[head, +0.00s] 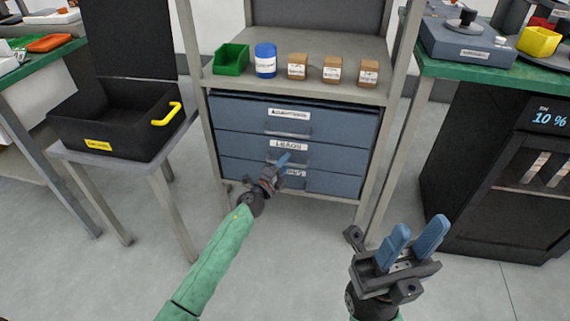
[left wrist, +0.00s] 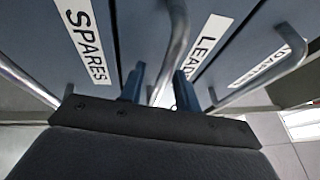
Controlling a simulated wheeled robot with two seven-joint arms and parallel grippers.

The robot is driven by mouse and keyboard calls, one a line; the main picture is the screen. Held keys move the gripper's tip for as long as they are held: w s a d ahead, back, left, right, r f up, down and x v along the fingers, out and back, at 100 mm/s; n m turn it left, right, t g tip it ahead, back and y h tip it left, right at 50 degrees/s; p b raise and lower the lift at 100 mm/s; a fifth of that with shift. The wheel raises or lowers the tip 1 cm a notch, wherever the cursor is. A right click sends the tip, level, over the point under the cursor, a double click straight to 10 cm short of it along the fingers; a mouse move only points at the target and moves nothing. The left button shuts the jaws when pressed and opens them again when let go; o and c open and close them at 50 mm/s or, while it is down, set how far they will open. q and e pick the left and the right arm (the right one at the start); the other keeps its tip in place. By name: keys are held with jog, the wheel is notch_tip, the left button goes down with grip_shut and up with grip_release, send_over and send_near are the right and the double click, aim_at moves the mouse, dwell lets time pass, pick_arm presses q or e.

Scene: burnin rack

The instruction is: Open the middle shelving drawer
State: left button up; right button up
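The blue-grey drawer unit stands under the shelf, with three drawers that look closed. The middle drawer (head: 235,148) is labelled LEADS; its front also shows in the left wrist view (left wrist: 212,88). The top drawer (head: 237,108) is labelled ADAPTERS, the bottom one (head: 237,171) SPARES. My left gripper (head: 285,160) is at the middle drawer's front. In the left wrist view, its blue fingers (left wrist: 160,88) stand on either side of the middle drawer's metal handle (left wrist: 177,38), with a gap visible, so it looks open. My right gripper (head: 416,240) is open and empty, at the lower right.
A green bin (head: 231,59), a blue jar (head: 265,61) and small brown boxes (head: 298,66) stand on the shelf above. A black crate (head: 118,155) with a yellow handle is on a left stand. A dark cabinet (head: 470,165) stands right. The floor before the drawers is clear.

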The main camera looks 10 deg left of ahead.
pick_arm(q)
grip_shut()
jog(key=s+p, duration=0.1)
jog(key=s, duration=2.2)
jog(key=shift+s, duration=0.4)
grip_release()
